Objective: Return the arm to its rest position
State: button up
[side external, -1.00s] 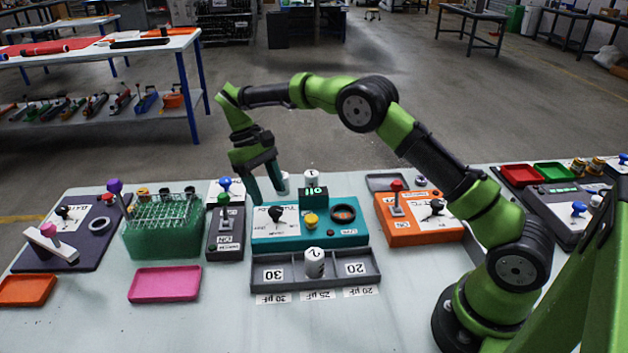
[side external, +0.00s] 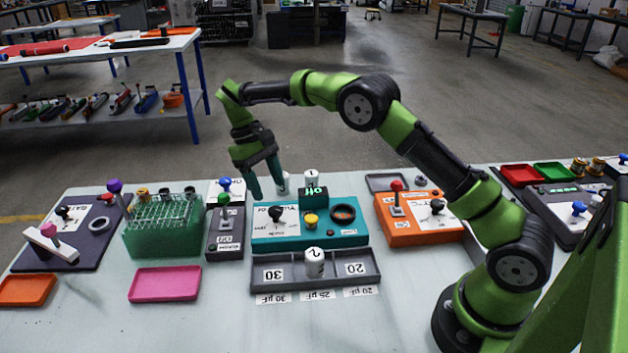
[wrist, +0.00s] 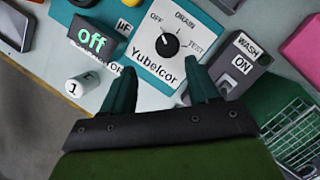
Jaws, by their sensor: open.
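My gripper (side external: 268,187) hangs at the end of my raised, outstretched arm, above the far left part of the teal control box (side external: 335,236). Its fingers point down and are apart, with nothing between them. In the wrist view the open gripper (wrist: 160,78) frames part of the teal box (wrist: 150,75), with its black dial (wrist: 169,45) just beyond the fingertips. A white cylinder marked 1 (wrist: 82,88) lies left of the left finger, apart from it. The green display (wrist: 92,41) reads "off".
A grey tray (side external: 265,286) in front holds a white cylinder (side external: 314,262) in its middle compartment. A grey lever box (side external: 225,240) and a green tube rack (side external: 163,240) stand left. An orange box (side external: 425,225) stands right.

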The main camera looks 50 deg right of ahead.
jog(key=s+r+m+t+y, duration=0.1)
jog(key=s+r+t, duration=0.4)
jog(key=s, duration=0.8)
jog(key=s+r+m+t+y, duration=0.1)
jog(key=s+r+m+t, duration=0.1)
jog(key=s+r+t, duration=0.4)
jog(key=s+r, duration=0.3)
jog(key=s, duration=0.4)
jog(key=shift+s+a+r+m+y, duration=0.25)
jog(key=shift+s+a+m+y, duration=0.05)
jog(key=shift+s+a+m, duration=0.1)
